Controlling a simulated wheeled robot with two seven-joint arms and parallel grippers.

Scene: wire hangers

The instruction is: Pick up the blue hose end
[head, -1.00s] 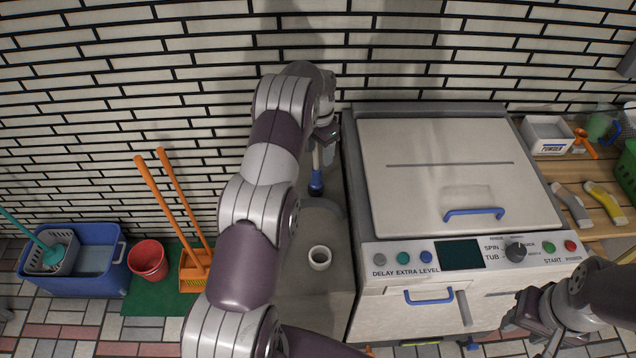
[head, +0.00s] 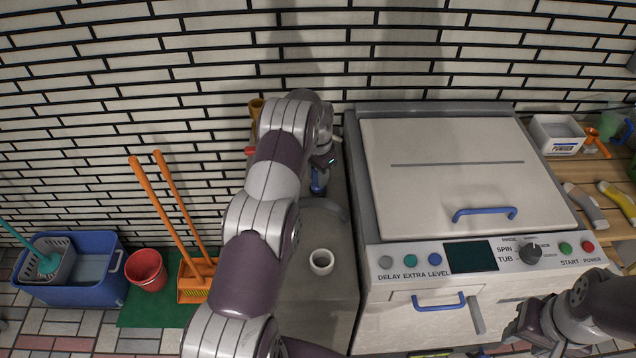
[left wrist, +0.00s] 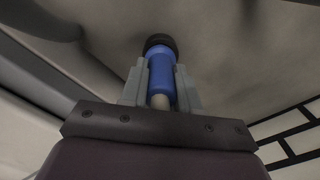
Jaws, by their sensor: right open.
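The blue hose end (head: 318,184) hangs by the wall in the gap left of the washing machine (head: 352,200). In the left wrist view the blue hose end (left wrist: 161,78), with its dark tip, lies between the two grey fingers of my left gripper (left wrist: 161,85). Both fingers look pressed against its sides. In the head view my left gripper (head: 321,165) is partly hidden by its own wrist. My right gripper (head: 522,328) is open and empty, low in front of the machine's right side.
A white cup-like standpipe (head: 321,261) stands on the grey surface left of the machine. A brass tap (head: 255,108) shows behind my left arm. An orange broom and dustpan (head: 195,280), red bucket (head: 147,270) and blue tub (head: 85,290) stand at left. A wooden shelf (head: 572,172) is at right.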

